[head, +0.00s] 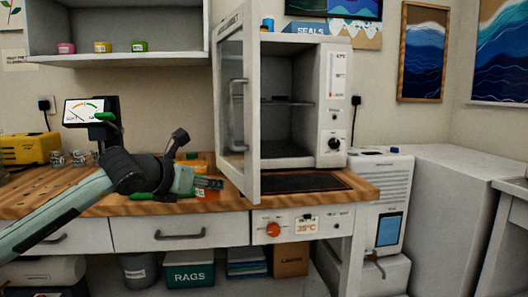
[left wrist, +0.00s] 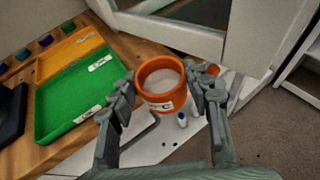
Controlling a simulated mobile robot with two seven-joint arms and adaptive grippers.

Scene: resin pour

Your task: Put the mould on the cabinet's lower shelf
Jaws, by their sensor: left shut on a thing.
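The mould appears to be the orange round cup (left wrist: 162,99) with a pale filling and a white label. My left gripper (left wrist: 161,80) is shut on it, one finger on each side, and the cup looks upright. In the head view my left gripper (head: 208,183) is over the bench front, left of the cabinet door, with a little of the orange cup (head: 207,193) showing. The white cabinet (head: 333,105) stands on the bench with its door (head: 236,110) swung open towards me. A rack (head: 295,103) crosses its inside; the door hides part of the lower inside. My right gripper is out of view.
The open door edge stands between my gripper and the cabinet opening. A dark mat (head: 300,182) lies before the cabinet. Green (left wrist: 75,98) and orange (left wrist: 62,50) trays lie on the bench left of the cup. A dial gauge (head: 88,111) stands further left.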

